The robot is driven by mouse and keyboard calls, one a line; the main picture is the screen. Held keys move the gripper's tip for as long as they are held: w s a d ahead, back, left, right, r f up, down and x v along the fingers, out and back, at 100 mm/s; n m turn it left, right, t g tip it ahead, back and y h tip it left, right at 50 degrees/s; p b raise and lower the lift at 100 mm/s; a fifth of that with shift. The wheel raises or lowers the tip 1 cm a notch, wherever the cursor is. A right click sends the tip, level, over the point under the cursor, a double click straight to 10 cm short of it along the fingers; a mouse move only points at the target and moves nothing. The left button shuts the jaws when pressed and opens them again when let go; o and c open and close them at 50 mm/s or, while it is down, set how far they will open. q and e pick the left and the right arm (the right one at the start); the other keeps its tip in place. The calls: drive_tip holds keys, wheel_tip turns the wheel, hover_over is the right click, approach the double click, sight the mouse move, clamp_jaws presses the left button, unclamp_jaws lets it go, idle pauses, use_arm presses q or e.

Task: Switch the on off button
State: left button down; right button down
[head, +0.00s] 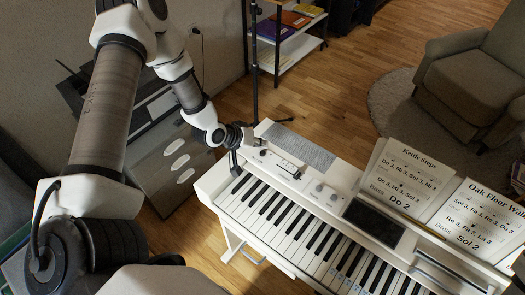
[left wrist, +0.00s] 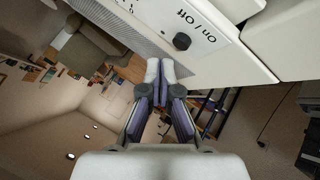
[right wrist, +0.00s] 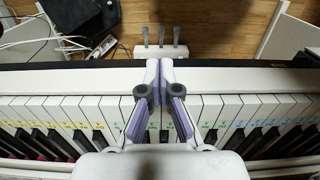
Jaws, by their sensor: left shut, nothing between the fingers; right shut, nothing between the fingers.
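The digital piano (head: 208,180) is white and fills the lower right of the head view. Its on/off button (left wrist: 182,41) is a dark round knob beside the printed "On / Off" label in the left wrist view. My left gripper (left wrist: 160,68) is shut and empty, its fingertips near the panel edge, below and left of the knob in that view; I cannot tell whether they touch the panel. In the head view this gripper (head: 251,138) is at the piano's far left corner. My right gripper (right wrist: 160,68) is shut and empty over the keys' front edge.
Two song sheets (head: 403,185) stand on the piano, behind a dark screen (head: 374,222). Knobs and small controls (head: 289,168) lie along the panel. A thin dark stand (head: 254,65) rises behind the left corner. Pedals (right wrist: 161,50) show beyond the keys in the right wrist view.

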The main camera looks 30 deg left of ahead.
sight(261, 153)
use_arm(q)
wheel_tip(261, 153, up, 5)
drive_tip(key=p, duration=0.4)
idle(0.3)
drive_tip(key=s+d+f+g, duration=0.1)
drive_tip(key=s+d+f, duration=0.1)
drive_tip(key=s, duration=0.2)
drive_tip(key=s+d+f+m+g, duration=0.1)
drive_tip(key=s+d+f+g, duration=0.1)
drive_tip(key=s+f, duration=0.1)
drive_tip(key=s+d+f+g+y, duration=0.1)
drive_tip(key=s+d+f, duration=0.2)
drive_tip(key=s, duration=0.2)
drive_tip(key=shift+s+f+m, duration=0.1)
drive_tip(key=shift+s+m, duration=0.3)
drive_tip(key=s, duration=0.2)
drive_tip(key=s+d+f+g, duration=0.1)
drive_tip(key=s, duration=0.1)
drive_tip(key=s+f+g+y, duration=0.1)
drive_tip(key=s, duration=0.1)
drive_tip(key=shift+s+d+m, duration=0.25)
drive_tip(key=shift+d+m, duration=0.1)
drive_tip(key=shift+m, duration=0.05)
drive_tip(key=s+m+g+y, duration=0.1)
drive_tip(key=s+g, duration=0.1)
drive_tip(key=s, duration=0.6)
drive_tip(key=shift+s+f+y, duration=0.3)
drive_tip(key=shift+f, duration=0.1)
